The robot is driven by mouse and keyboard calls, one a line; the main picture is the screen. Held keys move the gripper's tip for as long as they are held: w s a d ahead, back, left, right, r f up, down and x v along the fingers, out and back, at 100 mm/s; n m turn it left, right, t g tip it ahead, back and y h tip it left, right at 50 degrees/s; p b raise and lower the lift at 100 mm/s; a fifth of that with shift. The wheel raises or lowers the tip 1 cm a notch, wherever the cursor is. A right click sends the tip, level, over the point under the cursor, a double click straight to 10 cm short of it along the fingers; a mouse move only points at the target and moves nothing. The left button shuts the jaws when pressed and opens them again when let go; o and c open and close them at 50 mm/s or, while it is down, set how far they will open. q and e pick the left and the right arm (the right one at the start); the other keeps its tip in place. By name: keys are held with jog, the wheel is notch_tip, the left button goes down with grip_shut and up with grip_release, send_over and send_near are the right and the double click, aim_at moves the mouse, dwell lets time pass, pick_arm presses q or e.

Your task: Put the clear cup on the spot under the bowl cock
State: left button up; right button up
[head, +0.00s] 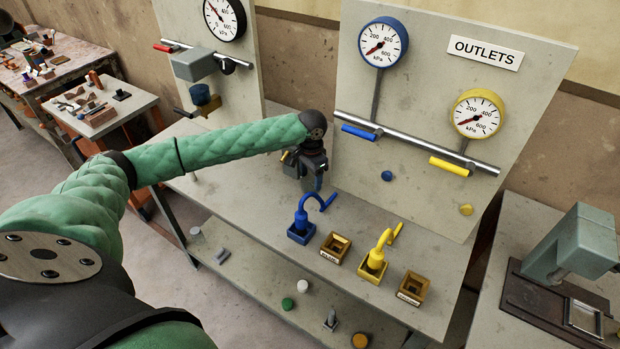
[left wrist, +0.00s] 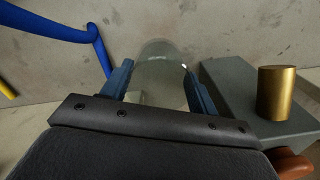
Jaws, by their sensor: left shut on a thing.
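The clear cup (left wrist: 160,82) shows in the left wrist view, see-through and between the two blue fingers of my left gripper (left wrist: 158,88). The gripper is shut on it. My right gripper is not in view.
A blue spout (head: 301,222) and a yellow spout (head: 376,260) stand on the bench (head: 255,215) with small brass-coloured boxes (head: 335,248). A grey block with a brass cylinder (left wrist: 276,92) is right of the cup. The OUTLETS panel (head: 420,110) rises behind.

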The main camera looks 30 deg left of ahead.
pick_arm(q)
jog(key=shift+f, duration=0.1)
dwell(0.3)
jog(key=o, duration=0.7)
